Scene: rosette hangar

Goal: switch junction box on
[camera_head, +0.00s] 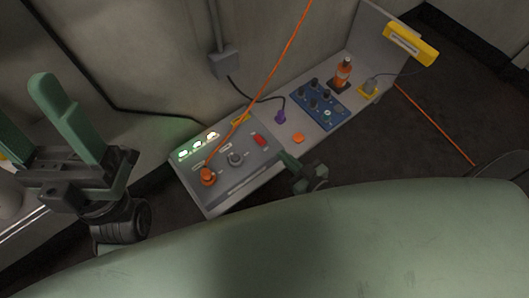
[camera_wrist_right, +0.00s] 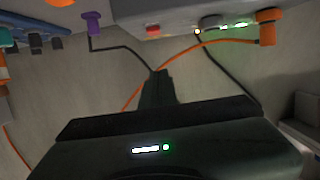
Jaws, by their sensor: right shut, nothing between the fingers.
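A grey box-like panel (camera_head: 223,166) sits on the bench; I take it to be the junction box. It carries a row of lit white-green lights (camera_head: 197,146), an orange plug (camera_head: 207,176), a dark round knob (camera_head: 235,158) and a red switch (camera_head: 260,140). The red switch also shows in the wrist view (camera_wrist_right: 153,30); its position is too small to read. My right gripper (camera_head: 286,157) is shut and empty beside the panel's right end; its closed fingers show in the wrist view (camera_wrist_right: 158,88). My left gripper (camera_head: 62,98) is open and empty, left of the panel.
A purple plug (camera_head: 280,118), an orange piece (camera_head: 298,138), a blue knobbed block (camera_head: 318,103) and an orange bottle (camera_head: 343,73) stand along the bench. An orange cable (camera_head: 276,68) crosses above the panel. A grey wall box (camera_head: 224,63) hangs behind.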

